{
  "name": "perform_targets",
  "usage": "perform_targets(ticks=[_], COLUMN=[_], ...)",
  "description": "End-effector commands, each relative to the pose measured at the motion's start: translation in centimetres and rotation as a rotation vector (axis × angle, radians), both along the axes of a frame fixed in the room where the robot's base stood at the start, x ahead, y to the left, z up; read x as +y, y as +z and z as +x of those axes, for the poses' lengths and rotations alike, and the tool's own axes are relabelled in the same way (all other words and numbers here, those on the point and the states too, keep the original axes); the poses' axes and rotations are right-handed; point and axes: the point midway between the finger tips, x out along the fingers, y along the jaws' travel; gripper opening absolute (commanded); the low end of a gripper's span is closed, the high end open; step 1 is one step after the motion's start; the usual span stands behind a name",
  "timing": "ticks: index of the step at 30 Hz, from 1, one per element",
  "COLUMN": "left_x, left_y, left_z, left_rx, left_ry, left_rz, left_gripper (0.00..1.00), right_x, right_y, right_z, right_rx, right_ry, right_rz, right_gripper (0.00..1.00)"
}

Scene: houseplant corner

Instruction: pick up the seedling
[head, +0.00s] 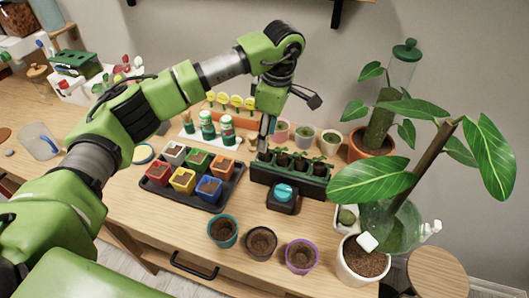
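Several small green seedlings (300,161) stand in a row in a long dark green tray (290,185) on the wooden table, in the head view. My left arm reaches in from the left. My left gripper (265,140) points down at the left end of this row, just above or beside the leftmost seedling. The arm and the small size of the fingers keep me from telling whether they are open or touch the plant. My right gripper is not in view.
A black tray of coloured pots (160,172) lies left of the seedling tray. A black device with a teal top (284,193) stands in front. Three soil pots (261,242) line the front edge. Large leafy plants (405,170) crowd the right side; bottles (207,125) stand behind.

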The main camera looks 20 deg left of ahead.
Motion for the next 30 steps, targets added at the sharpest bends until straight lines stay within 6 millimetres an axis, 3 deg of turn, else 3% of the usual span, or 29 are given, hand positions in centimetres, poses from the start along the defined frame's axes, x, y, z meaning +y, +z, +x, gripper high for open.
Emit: perform_targets(ticks=[4, 12, 20, 21, 24, 30], left_x=[0.2, 0.5, 0.6, 0.6, 0.6, 0.6], left_y=[-1.0, -4.8, -5.4, -5.4, -5.4, -5.4], left_z=[0.0, 0.2, 0.3, 0.3, 0.3, 0.3], left_rx=[0.003, 0.002, -0.001, -0.001, -0.001, -0.001], left_ry=[0.001, 0.000, 0.000, 0.000, 0.000, 0.000], left_rz=[0.001, -0.001, 0.000, 0.000, 0.000, 0.000], left_gripper=[0.42, 0.42, 0.42, 0.39, 0.14, 0.13], right_x=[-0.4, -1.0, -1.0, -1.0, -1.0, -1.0], right_y=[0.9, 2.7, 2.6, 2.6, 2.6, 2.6], right_z=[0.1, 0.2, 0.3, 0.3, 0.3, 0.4], right_rx=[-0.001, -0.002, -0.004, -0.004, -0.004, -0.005], right_ry=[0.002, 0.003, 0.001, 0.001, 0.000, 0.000], right_rz=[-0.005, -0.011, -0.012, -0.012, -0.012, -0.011], right_gripper=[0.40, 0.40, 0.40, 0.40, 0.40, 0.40])
